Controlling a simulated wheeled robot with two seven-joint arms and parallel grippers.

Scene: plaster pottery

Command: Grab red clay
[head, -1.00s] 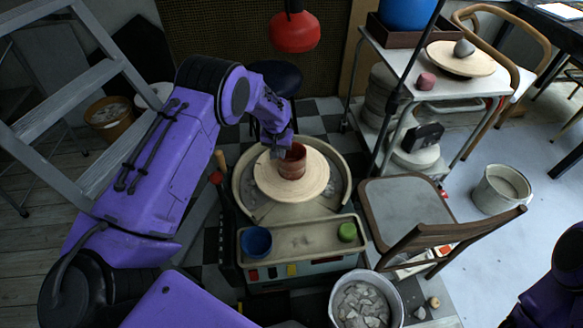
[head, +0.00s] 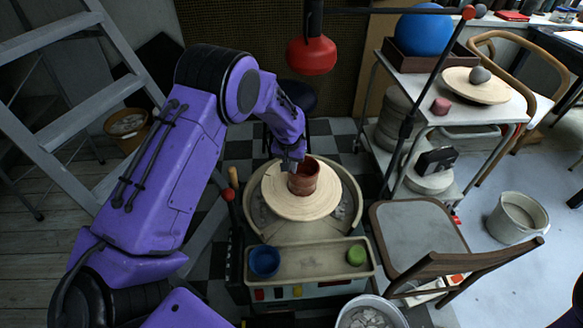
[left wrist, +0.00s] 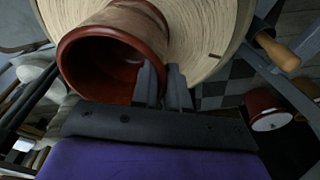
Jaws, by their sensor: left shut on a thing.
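A reddish-brown clay pot (head: 304,182) stands on the round pale wheel head (head: 275,200) of the pottery wheel. My left gripper (head: 290,167) reaches down to its rim from the upper left. In the left wrist view the fingers (left wrist: 164,86) are shut on the wall of the pot (left wrist: 95,65), one inside and one outside. The pot's open mouth faces the wrist camera. A small reddish lump (head: 440,106) sits on the cart's top shelf. My right gripper is out of view.
A blue bowl (head: 264,261) and a green lump (head: 356,255) sit on the wheel's front tray (head: 310,262). A chair (head: 425,235) and cart (head: 470,88) stand at right. A red lamp (head: 312,55) hangs behind the wheel. A ladder (head: 70,120) leans at left.

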